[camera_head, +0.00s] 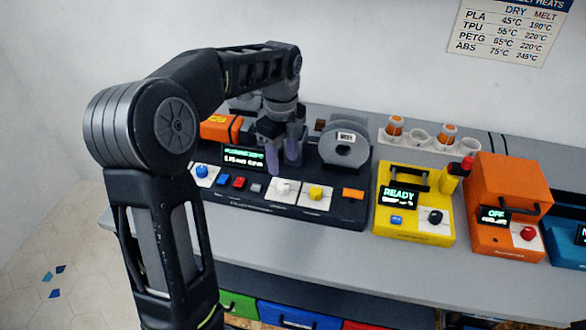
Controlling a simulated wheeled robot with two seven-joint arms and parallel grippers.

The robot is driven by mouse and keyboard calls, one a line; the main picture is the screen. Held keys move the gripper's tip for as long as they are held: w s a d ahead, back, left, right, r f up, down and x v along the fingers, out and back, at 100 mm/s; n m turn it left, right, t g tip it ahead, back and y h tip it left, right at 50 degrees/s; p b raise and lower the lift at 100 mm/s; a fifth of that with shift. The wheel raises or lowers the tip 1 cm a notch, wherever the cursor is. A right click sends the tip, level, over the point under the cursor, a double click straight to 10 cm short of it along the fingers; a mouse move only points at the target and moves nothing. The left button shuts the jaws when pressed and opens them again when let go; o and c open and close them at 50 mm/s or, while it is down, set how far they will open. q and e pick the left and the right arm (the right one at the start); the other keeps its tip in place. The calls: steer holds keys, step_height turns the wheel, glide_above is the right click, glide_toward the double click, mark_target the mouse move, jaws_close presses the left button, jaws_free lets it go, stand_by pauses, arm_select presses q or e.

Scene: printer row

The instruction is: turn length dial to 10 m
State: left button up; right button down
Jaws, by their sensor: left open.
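A long black machine (338,212) on the bench has a row of controls along its front. These include a blue knob (203,172), a white knob (283,188) and a yellow knob (317,192), each on a pale plate. Labels are too small to read, so I cannot tell which one is the length dial. A small display (244,159) shows green and white text, not clearly legible. My left gripper (283,164) is open, pointing down, just above and behind the white knob. Its fingers appear apart from the knob and hold nothing. My right gripper is not in view.
A dark spool (344,150) stands on the machine, right of the gripper. A yellow unit (413,215) reading READY and an orange unit (508,205) reading OFF stand further right. Orange and white cups (394,126) sit behind. The grey bench front (330,255) is clear.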

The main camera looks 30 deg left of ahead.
mark_target(283, 184)
arm_select(q)
steer(key=shift+s, duration=0.2)
steer(key=shift+f+p, duration=0.55)
steer(key=shift+f, duration=3.4)
jaws_close()
